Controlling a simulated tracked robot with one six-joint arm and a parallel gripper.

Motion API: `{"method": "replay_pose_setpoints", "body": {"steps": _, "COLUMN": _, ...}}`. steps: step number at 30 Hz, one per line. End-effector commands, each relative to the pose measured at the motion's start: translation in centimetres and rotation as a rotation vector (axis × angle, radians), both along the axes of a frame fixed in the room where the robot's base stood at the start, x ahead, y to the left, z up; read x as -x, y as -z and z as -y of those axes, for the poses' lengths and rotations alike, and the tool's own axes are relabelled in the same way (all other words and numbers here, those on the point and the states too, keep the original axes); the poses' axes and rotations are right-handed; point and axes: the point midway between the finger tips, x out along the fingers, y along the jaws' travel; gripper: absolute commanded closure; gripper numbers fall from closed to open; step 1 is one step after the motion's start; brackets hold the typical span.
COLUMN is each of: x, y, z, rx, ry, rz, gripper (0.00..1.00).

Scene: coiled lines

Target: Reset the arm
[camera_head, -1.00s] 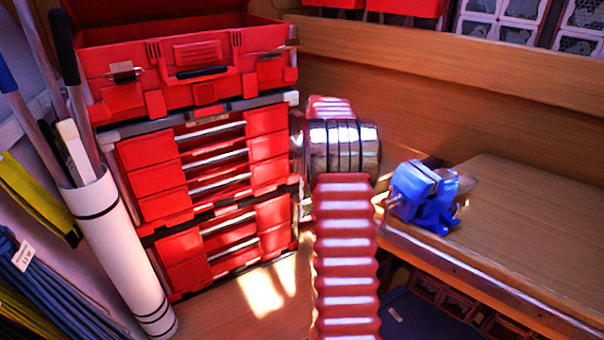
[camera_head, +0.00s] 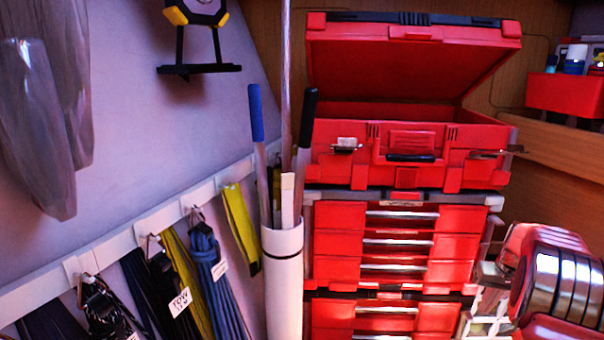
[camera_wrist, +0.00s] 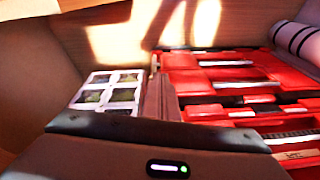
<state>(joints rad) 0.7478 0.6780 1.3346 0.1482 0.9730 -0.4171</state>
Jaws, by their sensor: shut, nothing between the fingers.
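My arm shows at the right edge of the head view, with a red housing and shiny dark-banded chrome rings, to the right of the red drawer stack (camera_head: 394,245). My gripper (camera_wrist: 160,95) shows in the wrist view, its dark body with a small lit indicator along the bottom edge. It is shut and empty. The red drawers also fill the right of the wrist view (camera_wrist: 235,85), beyond the gripper. How far apart they are I cannot tell.
An open red toolbox (camera_head: 410,145) sits on the drawers. A white tube (camera_head: 284,285) holding long rods stands to their left. Coiled lines (camera_head: 205,260) hang from a wall rail. A red bin (camera_head: 565,95) stands on a wooden ledge at the right.

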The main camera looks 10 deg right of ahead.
Motion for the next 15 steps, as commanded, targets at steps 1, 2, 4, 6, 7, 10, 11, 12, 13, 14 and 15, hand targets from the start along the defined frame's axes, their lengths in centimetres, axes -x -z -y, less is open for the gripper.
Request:
{"method": "replay_pose_setpoints", "body": {"steps": 1, "x": 0.6, "y": -0.2, "z": -0.9, "rx": -0.006, "ry": 0.012, "rz": -0.009, "gripper": 1.00}}
{"method": "replay_pose_setpoints", "body": {"steps": 2, "x": 0.9, "y": -0.2, "z": -1.5, "rx": -0.011, "ry": 0.019, "rz": -0.015, "gripper": 1.00}}
{"method": "replay_pose_setpoints", "body": {"steps": 4, "x": 1.6, "y": -0.6, "z": -2.9, "rx": -0.017, "ry": 0.033, "rz": -0.025, "gripper": 1.00}}
{"method": "replay_pose_setpoints", "body": {"steps": 6, "x": 2.3, "y": -1.1, "z": -4.5, "rx": -0.021, "ry": 0.043, "rz": -0.034, "gripper": 1.00}}
{"method": "replay_pose_setpoints", "body": {"steps": 7, "x": 2.6, "y": -1.3, "z": -5.2, "rx": -0.022, "ry": 0.045, "rz": -0.038, "gripper": 1.00}}
{"method": "replay_pose_setpoints", "body": {"steps": 10, "x": 3.5, "y": -2.3, "z": -7.7, "rx": -0.024, "ry": 0.053, "rz": -0.046, "gripper": 1.00}}
{"method": "replay_pose_setpoints", "body": {"steps": 11, "x": 3.8, "y": -2.7, "z": -8.5, "rx": -0.024, "ry": 0.055, "rz": -0.048, "gripper": 1.00}}
{"method": "replay_pose_setpoints", "body": {"steps": 12, "x": 4.1, "y": -3.1, "z": -9.6, "rx": -0.023, "ry": 0.055, "rz": -0.050, "gripper": 1.00}}
{"method": "replay_pose_setpoints", "body": {"steps": 13, "x": 4.4, "y": -3.4, "z": -10.3, "rx": -0.022, "ry": 0.055, "rz": -0.052, "gripper": 1.00}}
{"method": "replay_pose_setpoints", "body": {"steps": 14, "x": 4.7, "y": -3.8, "z": -11.1, "rx": -0.021, "ry": 0.055, "rz": -0.052, "gripper": 1.00}}
{"method": "replay_pose_setpoints", "body": {"steps": 15, "x": 5.1, "y": -4.2, "z": -12.1, "rx": -0.019, "ry": 0.054, "rz": -0.053, "gripper": 1.00}}
